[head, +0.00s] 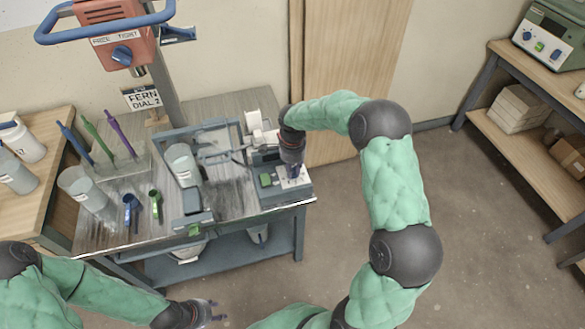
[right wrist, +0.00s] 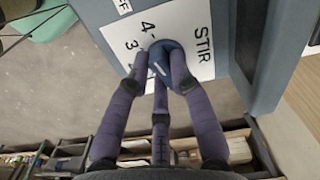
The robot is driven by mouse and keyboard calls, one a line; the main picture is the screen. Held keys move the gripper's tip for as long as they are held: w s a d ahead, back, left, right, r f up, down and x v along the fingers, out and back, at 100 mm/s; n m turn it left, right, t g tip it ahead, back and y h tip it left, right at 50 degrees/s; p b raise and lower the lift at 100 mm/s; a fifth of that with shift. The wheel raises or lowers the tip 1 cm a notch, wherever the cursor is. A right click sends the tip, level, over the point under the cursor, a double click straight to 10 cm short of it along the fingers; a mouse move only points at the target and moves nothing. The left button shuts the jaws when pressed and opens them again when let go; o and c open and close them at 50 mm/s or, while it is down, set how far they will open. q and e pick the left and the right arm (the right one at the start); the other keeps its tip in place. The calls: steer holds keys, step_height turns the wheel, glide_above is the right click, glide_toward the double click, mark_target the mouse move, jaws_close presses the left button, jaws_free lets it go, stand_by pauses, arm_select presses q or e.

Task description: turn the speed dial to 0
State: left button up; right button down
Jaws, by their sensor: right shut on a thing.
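A blue dial (right wrist: 160,60) with a white mark sits on a white panel lettered STIR, with 4 and 3 printed near it. My right gripper (right wrist: 165,75) is shut on this dial, its dark fingers around it. The scale beyond 3 and 4 is hidden or out of view. In the head view my right gripper (head: 292,178) reaches down onto the white panel of a grey-blue control box (head: 287,194) at the table's right end; the dial is hidden there. My left gripper (head: 208,312) is open and empty at the bottom, below the table's front edge.
A red mixer head (head: 112,42) with another blue knob (head: 122,55) stands over the table's back left. A green button (head: 266,180) is beside my right gripper. Buckets, coloured tools and a frame crowd the table. The floor at right is clear.

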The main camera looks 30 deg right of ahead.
steer(key=n+p, duration=0.1)
steer(key=n, duration=0.2)
steer(key=shift+r+p, duration=0.1)
steer(key=shift+p, duration=0.25)
steer(key=n+p, duration=0.2)
steer(key=n, duration=0.2)
steer(key=shift+d+n, duration=0.15)
steer(key=shift+n, duration=0.25)
steer(key=n+p, duration=0.2)
steer(key=n, duration=0.2)
steer(key=shift+d, duration=0.15)
steer(key=n+p, duration=0.1)
steer(key=n, duration=0.3)
steer(key=n+p, duration=0.2)
steer(key=n, duration=0.2)
steer(key=shift+w+d+n, duration=0.1)
steer(key=shift+d+n, duration=0.05)
steer(key=shift+n, duration=0.15)
steer(key=n+p, duration=0.1)
steer(key=n, duration=0.2)
steer(key=shift+w+n, duration=0.1)
steer(key=shift+n, duration=0.2)
steer(key=n+p, duration=0.1)
steer(key=n, duration=0.3)
steer(key=shift+w+p, duration=0.1)
steer(key=shift+p, duration=0.2)
steer(key=shift+n+p, duration=0.45)
steer(key=shift+n, duration=1.15)
steer(key=shift+w, duration=0.1)
